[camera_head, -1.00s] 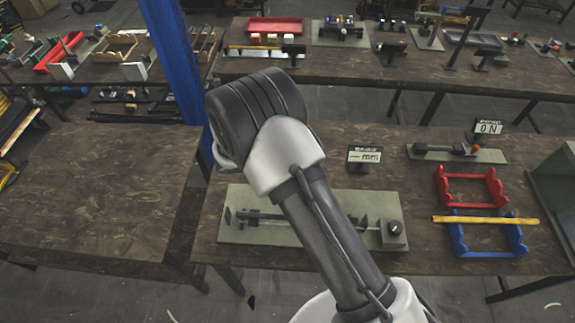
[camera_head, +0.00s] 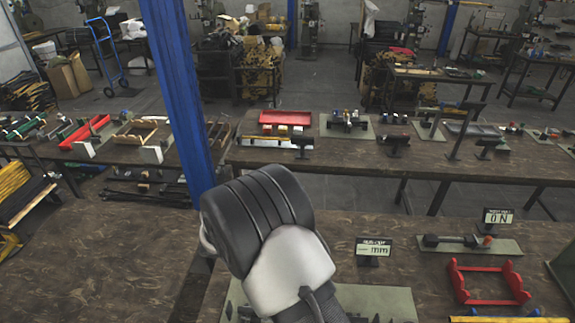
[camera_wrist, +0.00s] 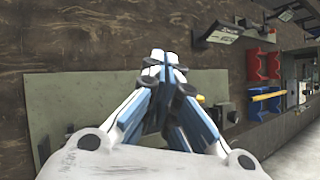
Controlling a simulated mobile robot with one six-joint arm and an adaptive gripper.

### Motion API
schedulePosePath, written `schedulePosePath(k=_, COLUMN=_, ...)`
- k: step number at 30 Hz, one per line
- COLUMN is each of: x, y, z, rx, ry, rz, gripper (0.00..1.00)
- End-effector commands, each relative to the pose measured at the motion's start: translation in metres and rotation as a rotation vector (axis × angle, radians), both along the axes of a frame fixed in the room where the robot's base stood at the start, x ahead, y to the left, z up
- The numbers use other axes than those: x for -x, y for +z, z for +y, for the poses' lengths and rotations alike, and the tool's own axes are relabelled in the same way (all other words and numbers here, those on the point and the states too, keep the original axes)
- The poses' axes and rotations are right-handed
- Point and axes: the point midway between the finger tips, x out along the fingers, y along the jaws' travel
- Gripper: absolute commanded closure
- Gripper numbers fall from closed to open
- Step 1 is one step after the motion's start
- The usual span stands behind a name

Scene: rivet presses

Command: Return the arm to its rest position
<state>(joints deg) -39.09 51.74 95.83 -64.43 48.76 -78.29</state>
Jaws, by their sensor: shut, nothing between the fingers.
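My arm (camera_head: 262,235) rises from the bottom of the head view in front of the near bench. My gripper is hidden in the head view behind or below the arm. In the wrist view my gripper (camera_wrist: 163,62) shows with its blue and white fingers shut together and nothing between them. It hangs over a pale green plate (camera_wrist: 60,100) on the brown bench top, and I cannot tell how high. The same plate shows beside the arm in the head view (camera_head: 385,303).
A red rack (camera_head: 487,283), a yellow bar (camera_head: 510,319) and two small display signs, one by a green-based fixture (camera_head: 460,243), stand at right. A blue post (camera_head: 178,90) rises left of the arm. The left bench top (camera_head: 95,255) is bare.

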Motion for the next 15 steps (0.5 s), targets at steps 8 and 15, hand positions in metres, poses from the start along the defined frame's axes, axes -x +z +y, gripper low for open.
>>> schedulePosePath(k=8, x=0.004, y=0.037, z=-0.036, rx=-0.134, ry=-0.231, rz=-0.083, gripper=1.00)
schedulePosePath(k=15, x=0.050, y=0.106, z=-0.118, rx=-0.456, ry=-0.806, rz=-0.282, gripper=1.00)
